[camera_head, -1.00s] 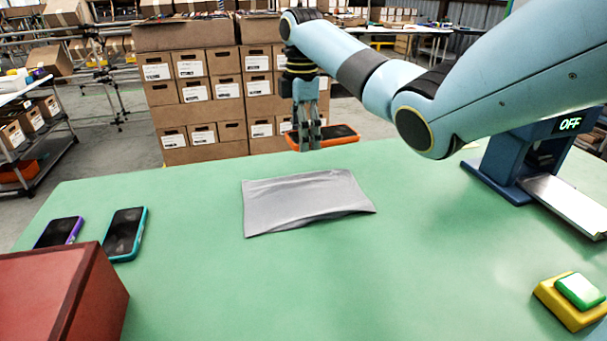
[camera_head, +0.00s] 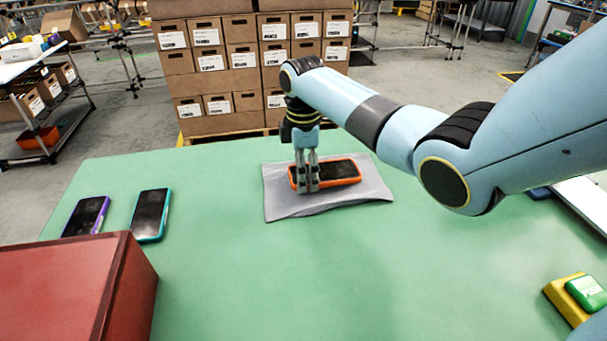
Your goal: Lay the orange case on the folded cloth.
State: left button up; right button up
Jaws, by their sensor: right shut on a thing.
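The orange case (camera_head: 338,171), a phone-like slab with a dark face, is over the middle of the grey folded cloth (camera_head: 285,205). It looks flat and low over the cloth; I cannot tell whether it touches it. My right gripper (camera_head: 308,188) points down and is shut on the left part of the case, hiding some of it. The cloth lies on the green table (camera_head: 230,270). My left gripper is not in view.
A purple-edged phone (camera_head: 86,216) and a teal-edged phone (camera_head: 150,214) lie at the left. A red box (camera_head: 75,290) fills the front left corner. A yellow base with a green button (camera_head: 586,292) is at the front right. The table's middle front is clear.

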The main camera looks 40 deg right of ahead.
jog(key=shift+w+f, duration=0.1)
jog(key=shift+f, duration=0.75)
jog(key=shift+o, duration=0.2)
jog(key=shift+s+a+f+b, duration=0.1)
jog(key=shift+s+f+b, duration=0.25)
jog(key=shift+f, duration=0.3)
jog(key=o, duration=1.2)
jog(key=shift+s, duration=0.1)
jog(key=o, duration=0.5)
jog(key=shift+w+f, duration=0.2)
jog(key=shift+c, duration=0.2)
jog(key=shift+r, duration=0.15)
